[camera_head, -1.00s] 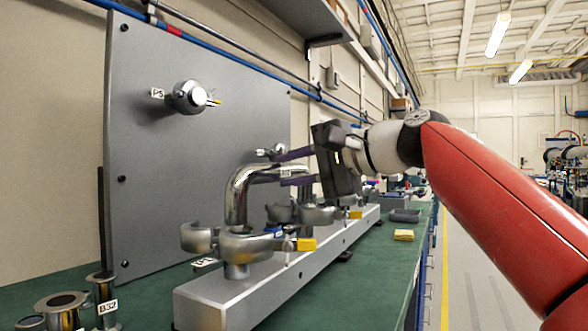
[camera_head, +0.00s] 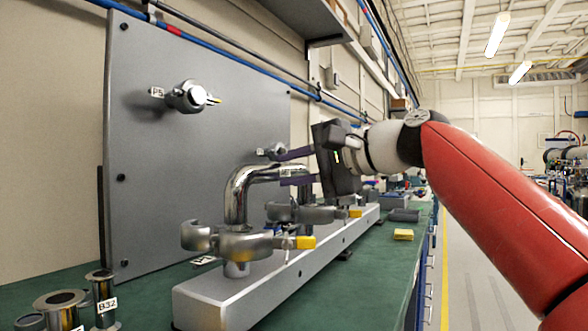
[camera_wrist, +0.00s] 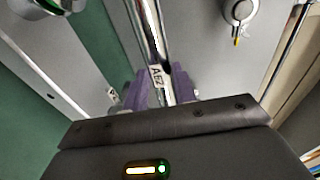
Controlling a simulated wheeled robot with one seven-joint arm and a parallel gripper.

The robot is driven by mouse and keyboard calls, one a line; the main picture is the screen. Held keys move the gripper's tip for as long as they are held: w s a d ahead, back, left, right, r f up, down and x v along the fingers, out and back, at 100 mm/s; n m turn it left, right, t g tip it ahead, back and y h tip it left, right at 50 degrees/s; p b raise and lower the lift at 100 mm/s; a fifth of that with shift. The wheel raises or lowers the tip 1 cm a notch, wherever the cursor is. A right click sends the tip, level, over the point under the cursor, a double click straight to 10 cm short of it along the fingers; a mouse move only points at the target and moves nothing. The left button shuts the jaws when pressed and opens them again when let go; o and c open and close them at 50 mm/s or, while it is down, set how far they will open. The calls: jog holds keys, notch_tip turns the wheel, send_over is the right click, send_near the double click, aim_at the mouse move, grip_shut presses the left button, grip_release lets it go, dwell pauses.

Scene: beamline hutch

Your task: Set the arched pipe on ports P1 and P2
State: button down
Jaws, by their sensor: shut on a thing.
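The arched pipe (camera_head: 237,194) is shiny metal. My gripper (camera_head: 284,168) is shut on its top span, with purple fingers on either side. In the wrist view the pipe (camera_wrist: 151,42) runs between the fingers (camera_wrist: 152,92) and carries a label that seems to read A62. The pipe's near leg points down to the nearer port on the grey rail (camera_head: 214,292), where an open clamp (camera_head: 236,243) with a yellow tab sits. Whether the leg end touches the port is hidden by the clamp. A second clamp (camera_head: 312,214) stands farther along the rail; the far leg is mostly hidden.
A grey panel (camera_head: 150,110) with port P5 (camera_head: 187,97) stands behind the rail. Short metal cylinders, one labelled B32 (camera_head: 103,298), stand at the front left of the green bench. A yellow block (camera_head: 403,234) and a dark tray (camera_head: 405,215) lie right of the rail.

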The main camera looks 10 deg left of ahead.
dwell(0.3)
jog(key=c, duration=1.1)
grip_release()
jog(key=shift+o, duration=0.2)
jog(key=b+v, duration=0.2)
jog(key=v, duration=0.5)
jog(key=shift+s+d, duration=0.15)
jog(key=shift+d, duration=0.2)
